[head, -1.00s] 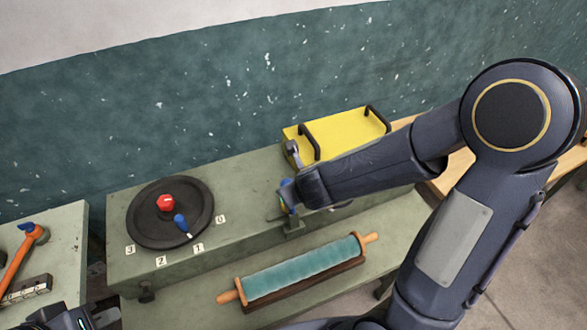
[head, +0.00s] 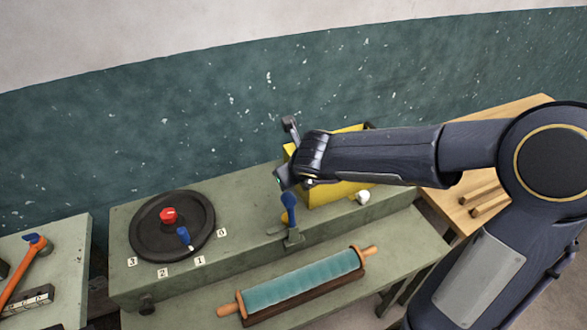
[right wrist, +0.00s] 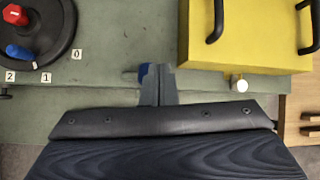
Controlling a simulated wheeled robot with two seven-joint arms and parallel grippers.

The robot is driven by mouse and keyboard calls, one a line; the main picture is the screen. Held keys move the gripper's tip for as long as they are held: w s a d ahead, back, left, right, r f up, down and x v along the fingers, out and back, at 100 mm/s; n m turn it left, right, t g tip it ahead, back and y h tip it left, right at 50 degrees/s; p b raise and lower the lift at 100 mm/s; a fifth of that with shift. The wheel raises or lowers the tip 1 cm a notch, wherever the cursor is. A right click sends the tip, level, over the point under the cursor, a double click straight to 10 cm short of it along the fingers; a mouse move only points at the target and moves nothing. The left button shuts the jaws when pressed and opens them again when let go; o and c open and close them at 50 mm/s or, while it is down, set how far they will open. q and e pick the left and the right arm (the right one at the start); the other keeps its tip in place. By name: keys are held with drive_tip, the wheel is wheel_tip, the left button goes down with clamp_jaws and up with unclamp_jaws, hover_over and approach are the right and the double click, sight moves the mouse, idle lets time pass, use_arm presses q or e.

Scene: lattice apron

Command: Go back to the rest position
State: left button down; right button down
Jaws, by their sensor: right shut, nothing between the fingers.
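My right gripper (head: 281,178) is raised above the green bench, in front of the yellow box (head: 340,190) and above a blue-handled lever (head: 289,205). In the right wrist view its fingers (right wrist: 157,68) are together with nothing between them. They cover part of the blue lever handle (right wrist: 144,72) there. My right arm crosses in front of the yellow box and hides much of it. My left gripper is not seen in either view now.
A black dial (head: 150,228) with a red knob and a blue peg sits on the bench (head: 245,200), with number tags around it. A teal roller (head: 303,281) lies on the lower shelf. An orange-handled tool (head: 20,270) is at left, a wooden table (head: 500,150) at right.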

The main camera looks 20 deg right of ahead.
drive_tip(key=shift+w+r, duration=0.2)
drive_tip(key=shift+r, duration=0.3)
wheel_tip(320, 180, up, 8)
drive_tip(key=s+r+n+t+y+b, duration=0.1)
drive_tip(key=n+t+y+b, duration=0.15)
drive_tip(key=n+t, duration=0.45)
drive_tip(key=s+a+n+g+y, duration=0.2)
drive_tip(key=s+n+y, duration=0.3)
drive_tip(key=n, duration=0.6)
drive_tip(key=s+d+f+n+g+h+b, duration=0.1)
drive_tip(key=s+f+n+g, duration=0.2)
drive_tip(key=s+f+n, duration=0.3)
drive_tip(key=s+d+f+n+g+h, duration=0.2)
drive_tip(key=s+f+n, duration=0.4)
drive_tip(key=s, duration=0.7)
drive_tip(key=shift+s+n+g+b, duration=0.2)
drive_tip(key=shift+n+g+b, duration=0.15)
drive_tip(key=shift+n+g, duration=0.55)
